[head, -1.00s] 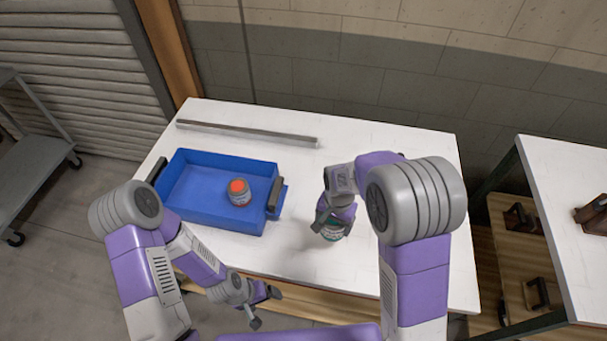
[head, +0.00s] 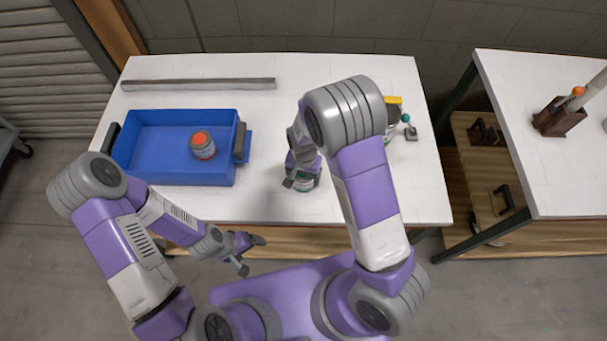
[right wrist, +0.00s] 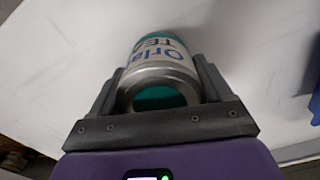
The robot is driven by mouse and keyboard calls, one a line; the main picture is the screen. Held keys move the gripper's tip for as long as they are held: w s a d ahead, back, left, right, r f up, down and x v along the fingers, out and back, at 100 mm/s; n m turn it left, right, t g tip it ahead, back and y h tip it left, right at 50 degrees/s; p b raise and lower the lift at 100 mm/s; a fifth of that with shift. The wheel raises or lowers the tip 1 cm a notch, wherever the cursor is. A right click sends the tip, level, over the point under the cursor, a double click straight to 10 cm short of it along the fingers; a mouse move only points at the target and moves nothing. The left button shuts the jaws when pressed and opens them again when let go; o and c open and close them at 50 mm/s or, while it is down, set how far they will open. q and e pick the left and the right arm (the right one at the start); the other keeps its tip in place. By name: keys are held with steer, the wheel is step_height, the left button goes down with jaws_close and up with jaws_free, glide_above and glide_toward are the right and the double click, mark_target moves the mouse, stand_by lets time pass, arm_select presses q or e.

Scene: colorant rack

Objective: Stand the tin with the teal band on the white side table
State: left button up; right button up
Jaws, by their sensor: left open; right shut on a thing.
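The tin with the teal band (head: 306,185) is at the front middle of the near white-topped table, partly hidden by my right gripper (head: 302,178). In the right wrist view the tin (right wrist: 165,52) has a pale label with blue and dark lettering, a silver rim and teal on its end. The fingers of my right gripper (right wrist: 157,82) are shut on its sides. I cannot tell whether the tin touches the tabletop. My left gripper (head: 250,255) is open and empty in front of the table's front edge. A second white-topped table (head: 510,130), likely the side table, stands at the right.
A blue tray (head: 180,180) holds a tin with an orange-red lid (head: 202,145). A grey bar (head: 200,84) lies at the back. Dark items with yellow and teal parts (head: 393,112) stand behind my right arm. A brown holder (head: 560,118) stands on the right table; its front is clear.

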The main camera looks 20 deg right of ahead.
steer(key=shift+f, duration=0.2)
steer(key=o, duration=1.1)
steer(key=shift+r, duration=0.1)
steer(key=shift+r, duration=0.1)
steer(key=shift+r, duration=0.35)
step_height(320, 180, up, 11)
steer(key=p, duration=0.2)
steer(key=shift+r+p, duration=0.2)
steer(key=shift+p, duration=0.15)
